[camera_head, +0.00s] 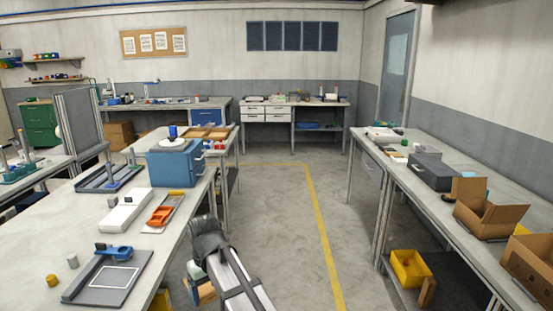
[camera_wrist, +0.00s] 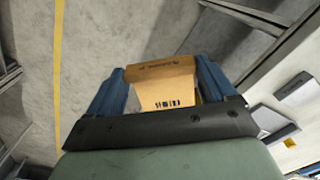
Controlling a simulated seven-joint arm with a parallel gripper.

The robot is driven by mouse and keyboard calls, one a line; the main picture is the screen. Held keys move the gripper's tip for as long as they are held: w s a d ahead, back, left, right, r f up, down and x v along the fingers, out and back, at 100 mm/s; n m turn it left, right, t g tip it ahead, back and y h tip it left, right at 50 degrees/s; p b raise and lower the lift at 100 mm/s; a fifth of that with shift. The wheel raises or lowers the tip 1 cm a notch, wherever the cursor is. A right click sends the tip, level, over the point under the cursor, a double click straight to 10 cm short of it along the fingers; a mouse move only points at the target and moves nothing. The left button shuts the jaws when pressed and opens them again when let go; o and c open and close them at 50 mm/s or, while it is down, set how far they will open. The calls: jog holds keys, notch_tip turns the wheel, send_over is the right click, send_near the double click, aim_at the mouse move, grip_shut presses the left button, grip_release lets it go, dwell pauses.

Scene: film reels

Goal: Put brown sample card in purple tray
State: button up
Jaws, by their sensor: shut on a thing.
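My gripper (camera_wrist: 162,74) is shut on a brown cardboard piece (camera_wrist: 166,94). In the wrist view the piece sits between the two blue fingers, with dark print and two faces at different angles. I cannot tell for sure that it is the sample card. In the head view, the brown piece (camera_head: 206,293) hangs at the end of my arm, low over the aisle beside the left bench. The fingers are mostly hidden there by my arm. I cannot make out a purple tray in either view.
The left bench (camera_head: 160,254) holds a blue box (camera_head: 174,164), an orange tool (camera_head: 160,215) and a grey fixture (camera_head: 108,276). The right bench (camera_head: 432,207) holds open cartons (camera_head: 485,209) and a dark case (camera_head: 432,172). The aisle floor (camera_head: 270,210) between them is clear.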

jog(key=w+d+f+m, duration=0.1)
jog(key=w+d+m, duration=0.2)
jog(key=d, duration=0.9)
jog(key=w+d+f+m, duration=0.2)
jog(key=d, duration=1)
jog(key=w+d+f+m, duration=0.1)
jog(key=w+d+m, duration=0.2)
jog(key=d, duration=0.8)
jog(key=s+f, duration=0.8)
jog(key=shift+d+f, duration=0.15)
jog(key=shift+f, duration=0.25)
